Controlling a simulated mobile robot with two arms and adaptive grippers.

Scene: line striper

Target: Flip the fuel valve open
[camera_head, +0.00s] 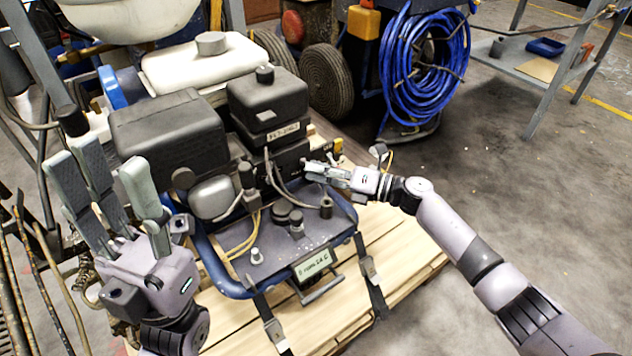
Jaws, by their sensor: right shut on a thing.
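The line striper's engine (168,135) sits in a blue frame on a wooden pallet. My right gripper (312,169) reaches in from the right to the engine's right side, just below the black box with a label. It is shut on a small part there, which looks to be the fuel valve. The fingers hide most of that part, and I cannot tell how its lever is turned. My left gripper (106,172) is open and empty at the left, with its fingers spread upward in front of the engine's left side.
Black straps (371,275) run over the blue frame (213,264) to the pallet (405,262). A coil of blue hose (392,75) hangs behind, near a black wheel (326,80). A grey metal table (545,75) stands at the back right. The floor on the right is clear.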

